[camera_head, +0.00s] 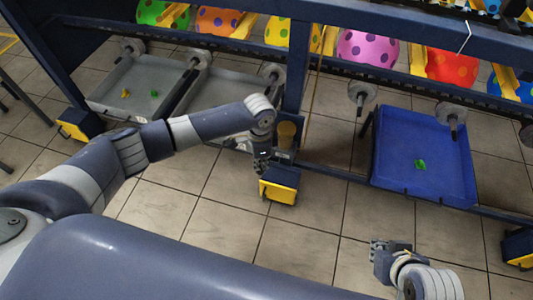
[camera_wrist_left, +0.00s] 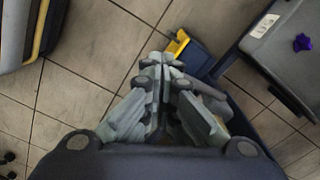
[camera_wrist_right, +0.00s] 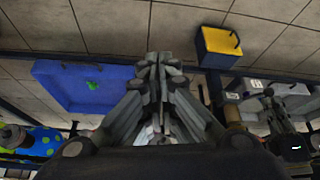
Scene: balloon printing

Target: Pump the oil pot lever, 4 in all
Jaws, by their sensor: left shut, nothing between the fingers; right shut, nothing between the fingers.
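A brownish cylinder (camera_head: 286,133), which looks like the oil pot, stands by the upright post of the frame. Its lever is too small and dark to make out. My left gripper (camera_head: 261,162) is shut and empty, just left of and slightly below the cylinder. I cannot tell whether it touches anything there. In the left wrist view its fingertips (camera_wrist_left: 163,58) meet over the floor. My right gripper (camera_head: 377,250) is shut and empty at lower right, apart from the frame. In the right wrist view the cylinder (camera_wrist_right: 233,117) appears right of my right fingers.
A yellow and dark-blue foot (camera_head: 280,184) stands below the post. A blue tray (camera_head: 400,150) with a green piece (camera_head: 420,165) is at right. Grey trays (camera_head: 135,88) are at left. Spotted balloons (camera_head: 367,47) line the back rail. The tiled floor in front is clear.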

